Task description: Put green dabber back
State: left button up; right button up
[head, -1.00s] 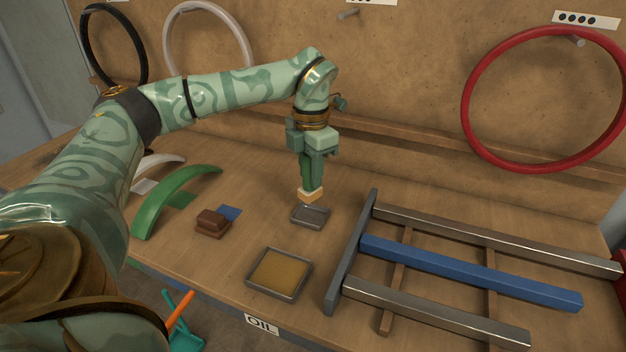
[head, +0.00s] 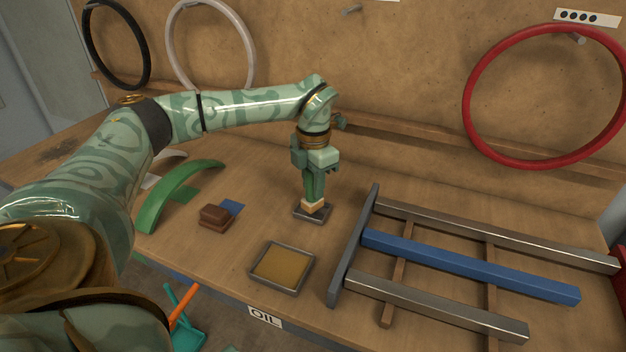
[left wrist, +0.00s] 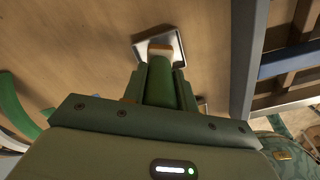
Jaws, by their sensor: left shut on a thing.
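The green dabber (head: 313,206) has a green handle and a pale tan pad at its lower end. My left gripper (head: 314,182) is shut on its handle and holds it upright, pad down. The pad is over the small grey tray (head: 298,213) and appears within its rim; I cannot tell whether it touches the tray floor. In the left wrist view the dabber's green handle (left wrist: 161,85) runs between my fingers toward the tray (left wrist: 140,47). My right gripper is not in view.
An oil tray (head: 282,268) with a tan pad is in front. A brown block (head: 214,217) and green fender (head: 172,195) lie left. A metal frame with a blue bar (head: 470,266) lies right. Rings (head: 468,95) hang on the back board.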

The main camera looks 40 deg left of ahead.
pick_arm(q)
jog(key=shift+f, duration=0.15)
jog(key=o, duration=1)
notch_tip(320, 180, up, 13)
jog(key=shift+r, duration=0.15)
